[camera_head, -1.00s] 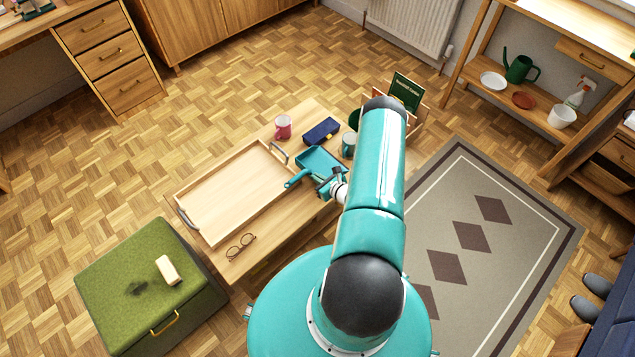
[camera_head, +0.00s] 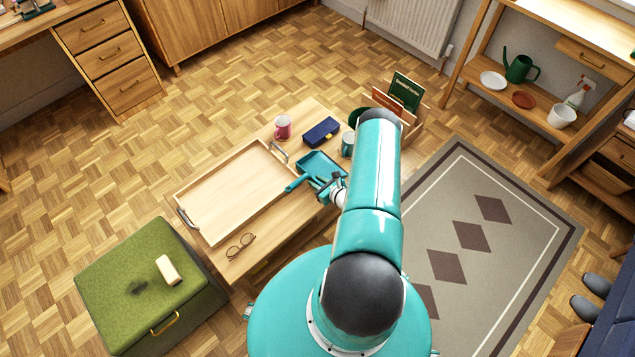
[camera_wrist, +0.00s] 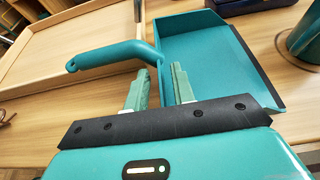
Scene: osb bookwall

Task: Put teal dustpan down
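The teal dustpan (camera_head: 320,165) is on the low wooden table (camera_head: 262,243), at the right of the wooden tray. In the wrist view its pan (camera_wrist: 205,65) lies at the right, and its curved handle (camera_wrist: 108,56) reaches left across the tray's edge. I cannot tell whether the handle touches the tray. My gripper (camera_wrist: 160,88) is open, with its two fingers apart on either side of the pan's left edge near the handle's root. I see no clear contact by the fingers. In the head view my gripper (camera_head: 328,187) is partly hidden by my arm.
The tray (camera_head: 197,188) is empty. A pink mug (camera_head: 283,127), a dark blue case (camera_head: 321,131), a teal mug (camera_head: 348,144) and a book holder (camera_head: 422,107) stand behind the dustpan. Glasses (camera_head: 240,246) lie at the table's front. A green ottoman (camera_head: 140,260) stands front left.

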